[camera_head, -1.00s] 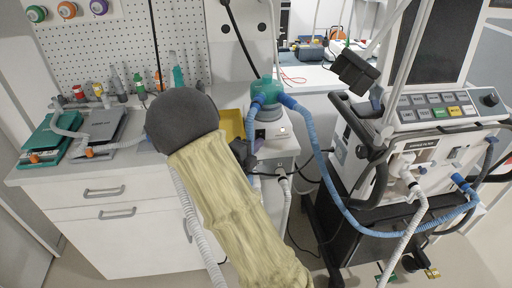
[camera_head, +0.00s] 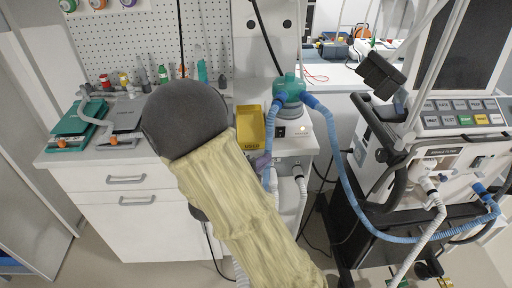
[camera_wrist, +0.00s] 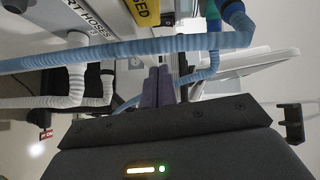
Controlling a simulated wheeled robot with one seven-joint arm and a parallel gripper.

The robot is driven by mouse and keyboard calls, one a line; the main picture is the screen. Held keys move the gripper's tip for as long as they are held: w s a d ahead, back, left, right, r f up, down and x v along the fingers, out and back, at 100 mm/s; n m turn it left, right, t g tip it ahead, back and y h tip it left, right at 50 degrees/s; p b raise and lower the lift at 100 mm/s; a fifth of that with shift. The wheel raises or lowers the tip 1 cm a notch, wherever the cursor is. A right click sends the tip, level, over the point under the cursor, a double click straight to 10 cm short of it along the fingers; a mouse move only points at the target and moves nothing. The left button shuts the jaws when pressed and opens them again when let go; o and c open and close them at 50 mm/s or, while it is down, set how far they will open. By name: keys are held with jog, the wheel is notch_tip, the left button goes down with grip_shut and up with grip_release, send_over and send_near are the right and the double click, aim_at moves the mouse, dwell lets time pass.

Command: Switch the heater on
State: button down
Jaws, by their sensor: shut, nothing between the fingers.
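The heater (camera_head: 292,143) is a white box on the right end of the counter, with a teal chamber (camera_head: 289,90) on top and blue hoses joined to it. I cannot tell the switch's position. My gripper (camera_head: 262,163) shows as small purple fingertips left of and below the switch, apart from it; my arm hides the rest. In the wrist view the purple fingers (camera_wrist: 157,86) are together and empty, close to a blue hose that crosses the picture.
A yellow bin (camera_head: 250,128) stands left of the heater. Blue hoses (camera_head: 345,190) loop from it to the ventilator (camera_head: 440,165) on the right. A teal case (camera_head: 78,120) and a grey device (camera_head: 124,116) lie on the counter's left.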

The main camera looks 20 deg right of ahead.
jog(key=w+a+r+n+y+p, duration=0.2)
jog(key=a+r+n+y+p, duration=0.65)
jog(key=n+y+p, duration=0.6)
jog(key=s+d+r+n+g+p, duration=0.1)
jog(key=s+r+n+g+p, duration=0.1)
jog(key=s+n, duration=0.5)
jog(key=s+d+r+n+g+p, duration=0.1)
jog(key=s+r+n+g+p, duration=0.2)
jog(key=s+r+n, duration=0.3)
jog(key=shift+s+r+n+g+p, duration=0.3)
jog(key=shift+s+n+p, duration=0.35)
jog(key=shift+n+p, duration=0.15)
dwell(0.8)
